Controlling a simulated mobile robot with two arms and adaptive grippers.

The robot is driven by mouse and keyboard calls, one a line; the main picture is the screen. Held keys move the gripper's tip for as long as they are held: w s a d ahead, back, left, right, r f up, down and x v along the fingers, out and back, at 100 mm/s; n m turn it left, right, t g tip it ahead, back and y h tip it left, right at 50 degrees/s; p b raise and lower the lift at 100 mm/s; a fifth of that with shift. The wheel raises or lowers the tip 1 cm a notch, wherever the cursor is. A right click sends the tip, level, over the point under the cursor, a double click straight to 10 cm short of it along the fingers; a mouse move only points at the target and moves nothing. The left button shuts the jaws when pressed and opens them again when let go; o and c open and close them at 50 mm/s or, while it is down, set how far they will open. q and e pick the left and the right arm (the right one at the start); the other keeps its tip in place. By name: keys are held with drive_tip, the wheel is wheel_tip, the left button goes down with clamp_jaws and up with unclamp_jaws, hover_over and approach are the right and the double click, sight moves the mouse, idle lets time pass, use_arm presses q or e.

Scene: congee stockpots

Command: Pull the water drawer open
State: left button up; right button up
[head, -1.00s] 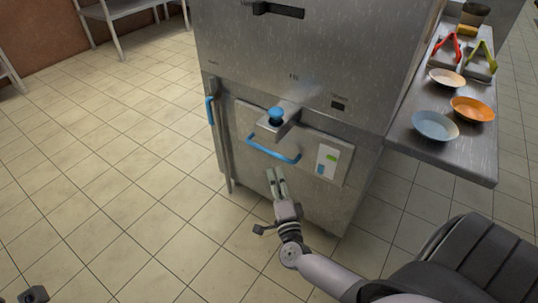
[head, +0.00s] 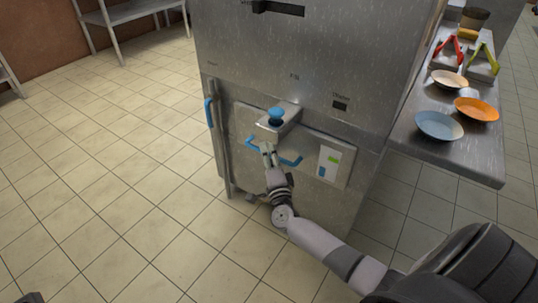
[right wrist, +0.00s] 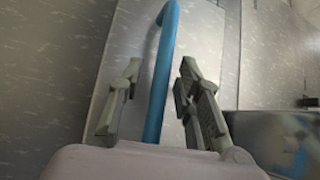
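The water drawer (head: 311,147) is a grey front panel low on the steel cabinet, and it looks shut. Its blue bar handle (head: 290,161) runs across the front, partly hidden by my right gripper (head: 267,149). In the right wrist view the blue handle (right wrist: 161,75) passes between the two fingers of my right gripper (right wrist: 158,95). The fingers are open, with a gap on each side of the bar. Only a dark sliver at the bottom left corner of the head view may be my left gripper; its fingers do not show.
A blue knob (head: 276,114) on a steel bracket juts out just above the handle. A blue vertical handle (head: 209,112) is at the cabinet's left edge. A steel side counter (head: 470,163) at right carries bowls and tongs. The tiled floor (head: 120,200) at left is clear.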

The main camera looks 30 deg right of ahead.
clamp_jaws()
idle(0.7)
